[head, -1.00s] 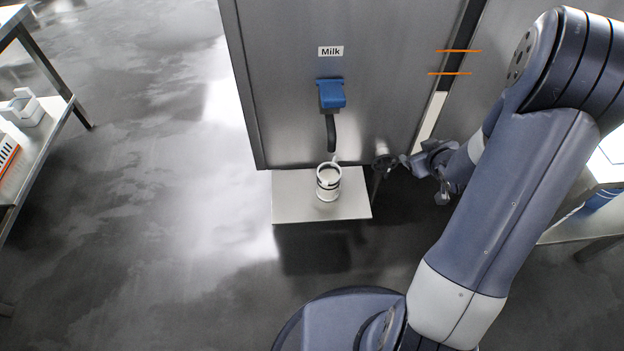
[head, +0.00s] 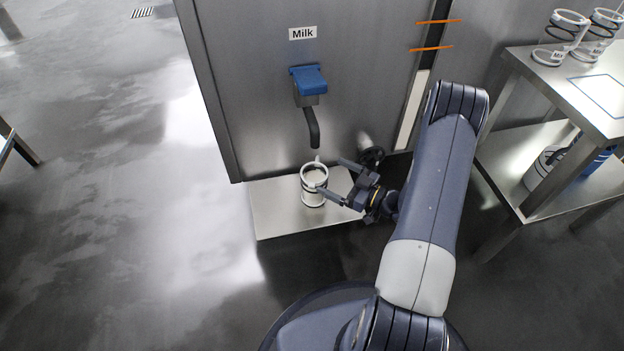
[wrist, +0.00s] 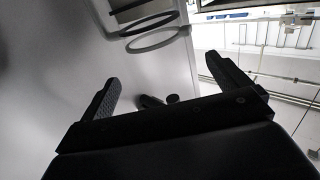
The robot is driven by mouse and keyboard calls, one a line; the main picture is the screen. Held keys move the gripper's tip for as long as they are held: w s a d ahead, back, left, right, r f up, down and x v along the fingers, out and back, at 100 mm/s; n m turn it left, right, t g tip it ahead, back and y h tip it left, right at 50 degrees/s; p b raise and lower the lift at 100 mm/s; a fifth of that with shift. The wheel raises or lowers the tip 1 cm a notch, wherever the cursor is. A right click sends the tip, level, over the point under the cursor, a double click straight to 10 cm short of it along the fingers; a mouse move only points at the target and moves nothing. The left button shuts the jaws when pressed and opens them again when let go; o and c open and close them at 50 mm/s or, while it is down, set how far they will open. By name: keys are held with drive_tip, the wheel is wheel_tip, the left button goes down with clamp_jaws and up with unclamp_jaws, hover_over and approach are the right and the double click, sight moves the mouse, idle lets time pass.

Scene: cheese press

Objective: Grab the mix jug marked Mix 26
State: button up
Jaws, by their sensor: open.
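A jug (head: 313,190) with a pale rim, dark bands and white contents stands upright on the steel shelf (head: 275,220) under the milk tap. Its mark cannot be read. My gripper (head: 334,178) is open at the jug's right side, with its fingers pointing toward it; whether they touch it I cannot tell. In the wrist view the open fingers (wrist: 163,72) have nothing between them, and dark curved bands, probably the jug's, show beyond them at the top. Two similar clear jugs (head: 558,45) stand on the table at the right; their labels are too small to read.
The milk tank (head: 240,100) with its blue tap (head: 308,80) and dark spout (head: 312,128) rises behind and above the jug. A steel table (head: 540,75) with a lower shelf stands at the right.

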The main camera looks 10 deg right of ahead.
drive_tip(key=b+x, duration=0.2)
drive_tip(key=x, duration=0.4)
drive_tip(key=shift+w+a, duration=0.65)
drive_tip(key=shift+w, duration=0.05)
drive_tip(key=shift+c, duration=0.5)
drive_tip(key=shift+r, duration=0.1)
drive_tip(key=c, duration=1.9)
